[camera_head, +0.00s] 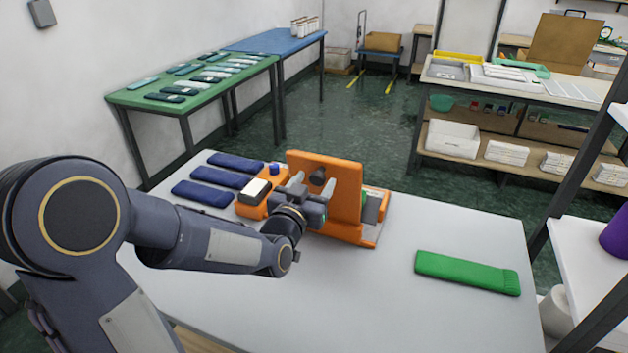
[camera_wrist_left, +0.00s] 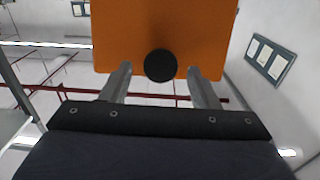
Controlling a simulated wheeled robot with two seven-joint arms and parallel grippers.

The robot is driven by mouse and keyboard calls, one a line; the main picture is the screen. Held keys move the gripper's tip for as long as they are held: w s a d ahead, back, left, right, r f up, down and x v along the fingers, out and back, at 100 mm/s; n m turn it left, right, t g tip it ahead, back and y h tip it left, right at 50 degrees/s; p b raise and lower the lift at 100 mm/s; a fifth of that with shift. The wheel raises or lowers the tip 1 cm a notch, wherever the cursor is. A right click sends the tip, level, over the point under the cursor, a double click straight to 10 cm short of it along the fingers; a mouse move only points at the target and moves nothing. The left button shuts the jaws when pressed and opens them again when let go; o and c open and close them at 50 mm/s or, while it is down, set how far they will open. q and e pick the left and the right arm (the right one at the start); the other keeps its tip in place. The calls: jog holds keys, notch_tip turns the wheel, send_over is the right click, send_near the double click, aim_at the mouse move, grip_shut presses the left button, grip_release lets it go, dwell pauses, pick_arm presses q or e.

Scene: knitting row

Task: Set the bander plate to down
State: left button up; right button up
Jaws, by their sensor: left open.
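The orange bander plate (camera_head: 346,178) stands up, leaning a little, on its orange base (camera_head: 350,237) on the light table. A dark round knob (camera_head: 317,175) sticks out from its near face. My left gripper (camera_head: 312,185) is open right in front of the plate. In the left wrist view the plate (camera_wrist_left: 165,30) fills the top middle, and the knob (camera_wrist_left: 160,66) lies between the spread fingertips (camera_wrist_left: 159,72), with gaps on both sides. Some green shows behind the plate, mostly hidden. My right gripper is not in view.
Several dark blue knitted pieces (camera_head: 204,194) lie at the table's left. An orange block with a white top (camera_head: 255,190) and a blue knob (camera_head: 274,168) stands beside the bander. A green knitted piece (camera_head: 467,272) lies at the right. The table's front middle is clear.

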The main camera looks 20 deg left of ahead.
pick_arm(q)
jog(key=shift+w, duration=0.4)
